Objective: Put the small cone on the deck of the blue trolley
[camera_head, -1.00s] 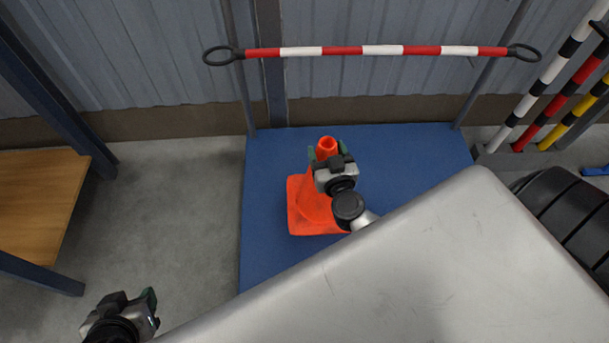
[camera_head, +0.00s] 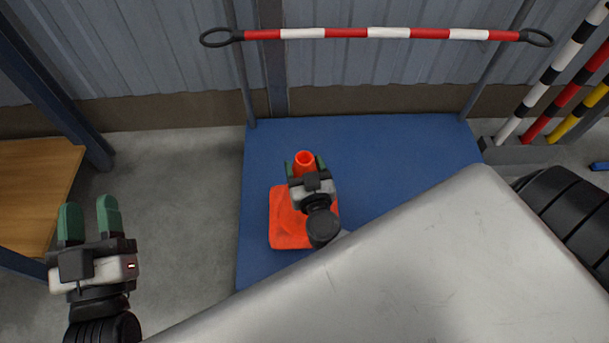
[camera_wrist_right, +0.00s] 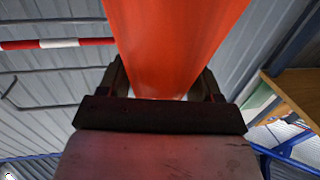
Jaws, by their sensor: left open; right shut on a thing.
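The small cone (camera_head: 283,230) is orange with a square base and looks upright. It is over the left part of the blue deck of the trolley (camera_head: 390,150); I cannot tell whether its base touches the deck. My right gripper (camera_head: 304,168) is shut on the cone near its top, and its wrist covers part of the cone. In the right wrist view the cone (camera_wrist_right: 175,45) fills the space between the fingers. My left gripper (camera_head: 88,218) is open and empty over the grey floor, left of the trolley. The front right of the deck is hidden.
Striped poles (camera_head: 550,85) stand in a holder at the right, near black tyres (camera_head: 570,210). A wooden shelf (camera_head: 35,195) is at the left. The deck's back right is clear.

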